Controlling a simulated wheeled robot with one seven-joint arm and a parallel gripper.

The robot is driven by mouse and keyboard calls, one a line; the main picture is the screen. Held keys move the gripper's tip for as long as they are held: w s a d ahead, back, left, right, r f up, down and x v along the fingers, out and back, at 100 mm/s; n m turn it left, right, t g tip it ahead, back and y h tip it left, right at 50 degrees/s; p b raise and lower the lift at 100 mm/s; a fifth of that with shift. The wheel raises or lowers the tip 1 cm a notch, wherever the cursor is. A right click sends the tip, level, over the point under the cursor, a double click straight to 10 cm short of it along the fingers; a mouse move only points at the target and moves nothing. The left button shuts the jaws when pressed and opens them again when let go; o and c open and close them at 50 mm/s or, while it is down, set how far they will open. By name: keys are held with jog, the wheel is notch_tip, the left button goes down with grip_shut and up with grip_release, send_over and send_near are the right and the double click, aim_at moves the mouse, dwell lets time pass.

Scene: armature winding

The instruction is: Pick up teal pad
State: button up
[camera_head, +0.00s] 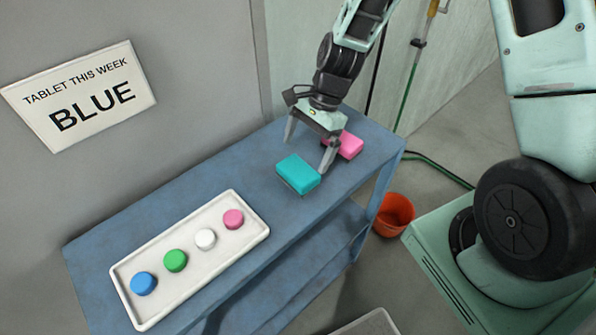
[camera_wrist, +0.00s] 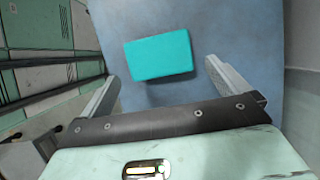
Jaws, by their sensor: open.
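The teal pad (camera_head: 298,173) is a rectangular block lying on the blue bench, right of the white tray in the head view. In the wrist view the teal pad (camera_wrist: 159,56) lies just beyond and between the two fingertips. My gripper (camera_head: 307,153) is open and empty, with its fingers pointing down beside the pad's far side; one fingertip is close to the pad's right end in the head view. In the wrist view my gripper (camera_wrist: 162,72) shows both fingers spread wider than the pad. I cannot tell its exact height above the bench.
A pink pad (camera_head: 350,146) lies behind my gripper on the bench (camera_head: 180,194). A white tray (camera_head: 122,276) holds blue, green, white and pink tablets. A wall sign (camera_head: 80,95) reads "TABLET THIS WEEK BLUE". An orange bucket (camera_head: 394,214) stands on the floor.

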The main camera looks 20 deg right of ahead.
aim_at(299, 169)
jog(key=shift+p+x, duration=1.05)
jog(key=shift+x, duration=2.3)
jog(key=shift+s+a+r, duration=0.1)
jog(key=shift+s+a, duration=0.05)
jog(key=shift+c, duration=0.3)
jog(key=c, duration=0.6)
